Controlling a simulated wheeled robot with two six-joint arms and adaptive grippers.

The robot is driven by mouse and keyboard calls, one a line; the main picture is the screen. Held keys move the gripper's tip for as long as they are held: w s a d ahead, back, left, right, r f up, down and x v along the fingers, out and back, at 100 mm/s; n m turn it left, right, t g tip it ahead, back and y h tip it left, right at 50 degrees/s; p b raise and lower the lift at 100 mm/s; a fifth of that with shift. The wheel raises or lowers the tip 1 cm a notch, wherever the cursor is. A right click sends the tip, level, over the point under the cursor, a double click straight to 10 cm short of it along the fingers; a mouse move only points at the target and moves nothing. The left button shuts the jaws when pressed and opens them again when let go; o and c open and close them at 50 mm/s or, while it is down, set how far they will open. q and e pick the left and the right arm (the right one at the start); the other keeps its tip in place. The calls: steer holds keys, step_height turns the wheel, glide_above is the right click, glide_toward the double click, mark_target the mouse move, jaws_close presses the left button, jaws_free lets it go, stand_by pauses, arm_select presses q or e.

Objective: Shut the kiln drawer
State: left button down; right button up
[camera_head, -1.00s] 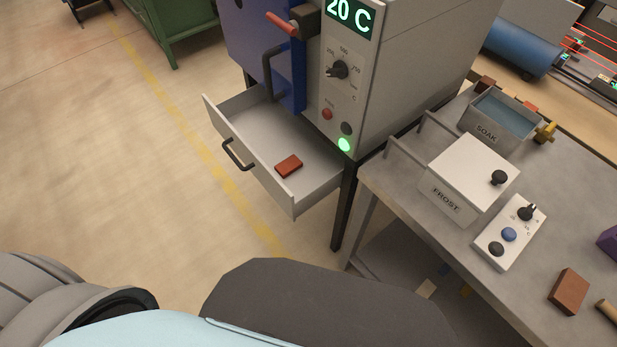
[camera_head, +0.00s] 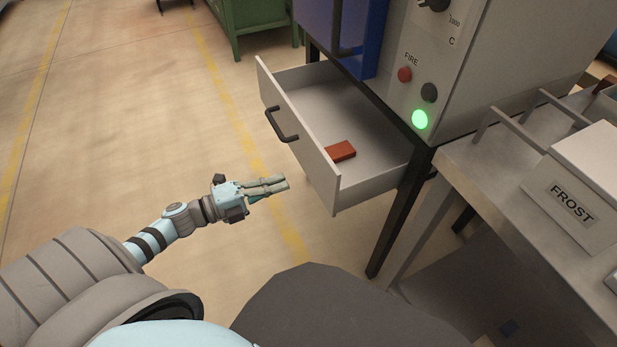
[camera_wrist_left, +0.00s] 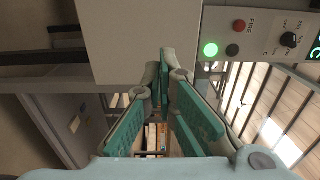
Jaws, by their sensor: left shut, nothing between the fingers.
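The kiln drawer (camera_head: 318,170) stands pulled out below the kiln, with a dark bar handle (camera_head: 282,124) on its front. A red-brown brick (camera_head: 341,151) lies inside it, near the front panel. My left gripper (camera_head: 284,184) is shut and empty, in front of the drawer and apart from it, its fingers pointing towards the front panel's lower part. In the left wrist view the closed teal fingers (camera_wrist_left: 167,75) point at a large pale panel; I cannot tell which face it is. My right gripper is not in view.
The kiln (camera_head: 465,90) has a lit green lamp (camera_head: 420,119) and a blue door (camera_head: 350,35). A grey table (camera_head: 480,180) with a FROST box (camera_head: 570,205) stands close to the right. The floor left of the drawer is clear.

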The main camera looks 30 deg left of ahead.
mark_target(320, 169)
arm_select(q)
steer(key=b+x, duration=0.1)
steer(key=x, duration=0.7)
steer(key=shift+w+f, duration=0.1)
steer(key=shift+w, duration=0.15)
